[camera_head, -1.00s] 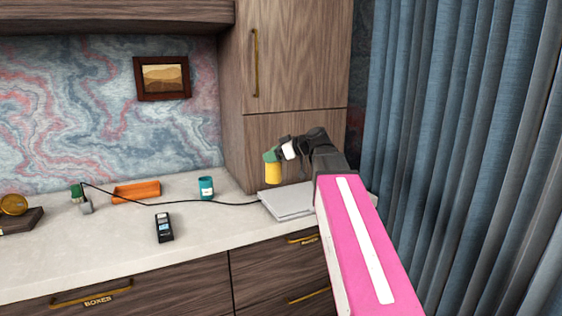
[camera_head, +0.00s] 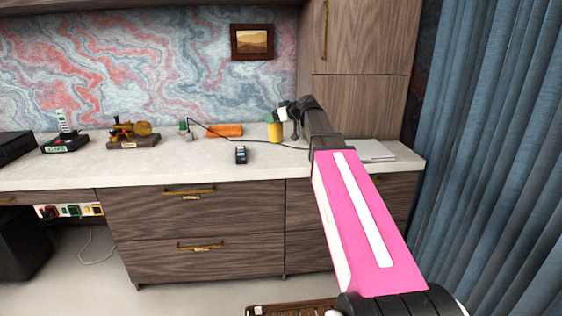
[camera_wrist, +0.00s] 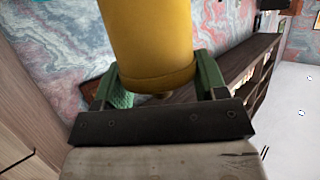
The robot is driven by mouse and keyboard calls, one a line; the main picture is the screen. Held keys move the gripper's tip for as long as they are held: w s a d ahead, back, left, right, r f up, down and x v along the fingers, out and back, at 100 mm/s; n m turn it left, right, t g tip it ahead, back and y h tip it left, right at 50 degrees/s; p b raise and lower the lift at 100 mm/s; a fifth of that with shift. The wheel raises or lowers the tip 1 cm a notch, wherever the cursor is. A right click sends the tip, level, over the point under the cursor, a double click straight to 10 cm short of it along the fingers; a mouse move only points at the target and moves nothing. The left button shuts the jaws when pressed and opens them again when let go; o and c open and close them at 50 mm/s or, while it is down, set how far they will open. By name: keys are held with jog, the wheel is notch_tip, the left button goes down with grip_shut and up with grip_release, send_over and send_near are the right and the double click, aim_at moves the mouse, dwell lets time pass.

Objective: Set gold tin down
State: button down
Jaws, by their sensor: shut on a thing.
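The gold tin (camera_head: 275,132) is a yellow cylinder held by my gripper (camera_head: 275,117) over the back right part of the white counter (camera_head: 130,171). In the wrist view the tin (camera_wrist: 150,40) stands between the two green fingers of my gripper (camera_wrist: 157,85), which are shut on it. From the head view I cannot tell whether its bottom touches the counter. The teal cup seen earlier is hidden, probably behind the tin or my arm.
A dark cable (camera_head: 225,138) runs across the counter. A grey laptop (camera_head: 372,151) lies to the right. The front counter strip is clear.

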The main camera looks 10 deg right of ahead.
jog(key=shift+w+d+f, duration=0.2)
jog(key=shift+w+f, duration=0.1)
jog(key=w+d+f, duration=0.6)
jog(key=d+f, duration=0.2)
jog(key=f, duration=0.2)
jog(key=shift+d+f, duration=0.2)
jog(key=shift+d, duration=0.1)
jog(key=shift+c, duration=0.8)
grip_release()
jog(key=shift+f, duration=0.1)
jog(key=v, duration=1.2)
